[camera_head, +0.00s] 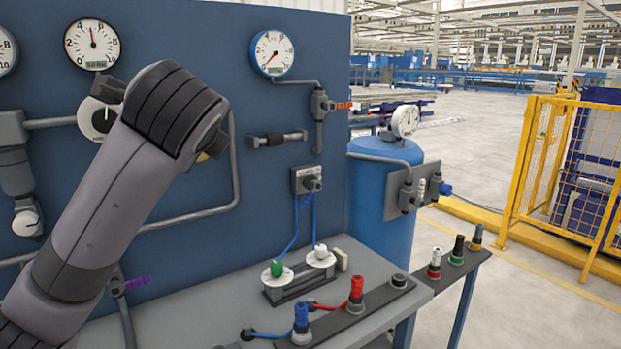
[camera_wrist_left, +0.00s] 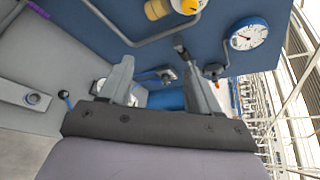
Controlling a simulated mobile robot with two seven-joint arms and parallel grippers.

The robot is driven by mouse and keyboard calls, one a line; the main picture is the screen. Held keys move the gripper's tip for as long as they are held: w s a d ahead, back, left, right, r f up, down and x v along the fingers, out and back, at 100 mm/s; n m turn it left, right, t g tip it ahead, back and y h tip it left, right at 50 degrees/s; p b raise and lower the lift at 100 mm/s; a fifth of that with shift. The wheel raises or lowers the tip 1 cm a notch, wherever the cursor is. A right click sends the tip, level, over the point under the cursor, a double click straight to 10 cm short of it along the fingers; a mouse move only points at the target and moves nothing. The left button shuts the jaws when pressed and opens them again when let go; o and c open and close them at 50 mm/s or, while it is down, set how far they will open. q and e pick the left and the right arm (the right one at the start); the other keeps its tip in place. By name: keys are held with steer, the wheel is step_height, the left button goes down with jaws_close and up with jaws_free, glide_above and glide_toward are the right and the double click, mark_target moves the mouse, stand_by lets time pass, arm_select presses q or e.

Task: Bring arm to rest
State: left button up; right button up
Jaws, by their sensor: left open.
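My left arm reaches up from the lower left of the head view, in front of the blue panel (camera_head: 285,185). Its wrist hides most of the left gripper there. In the left wrist view my left gripper (camera_wrist_left: 155,58) has its two grey fingers spread apart. Nothing is held between them. The panel and the grey bench (camera_wrist_left: 32,140) lie beyond the fingers. My right gripper is in neither view.
A round gauge (camera_head: 272,53) and grey pipes are on the panel. The bench (camera_head: 205,305) carries a red connector (camera_head: 356,293), a blue connector (camera_head: 301,322) and a green plug (camera_head: 277,268). A blue tank (camera_head: 370,200) stands right of the panel.

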arm_select(q)
steer(key=s+a+f+n+g+h, duration=0.1)
steer(key=s+f+n+g+h, duration=0.2)
steer(key=f, duration=1.2)
steer(key=s+a+f+n+g+h, duration=0.15)
steer(key=s+f+n, duration=0.3)
steer(key=f, duration=1.15)
steer(key=s+a+f+n+g, duration=0.3)
steer(key=s+f+n, duration=0.45)
steer(key=s, duration=0.45)
steer(key=s+a+f+n+g, duration=0.25)
steer(key=s+f+n, duration=0.35)
steer(key=s+f, duration=0.45)
steer(key=w+d+f+m+t+h, duration=0.1)
steer(key=w+d+f+t, duration=0.2)
steer(key=f+t, duration=0.3)
steer(key=shift+w+f+t+h, duration=0.3)
steer(key=shift+w+f+h, duration=0.1)
steer(key=shift+w, duration=0.3)
steer(key=shift+d, duration=0.1)
steer(key=shift+c, duration=0.4)
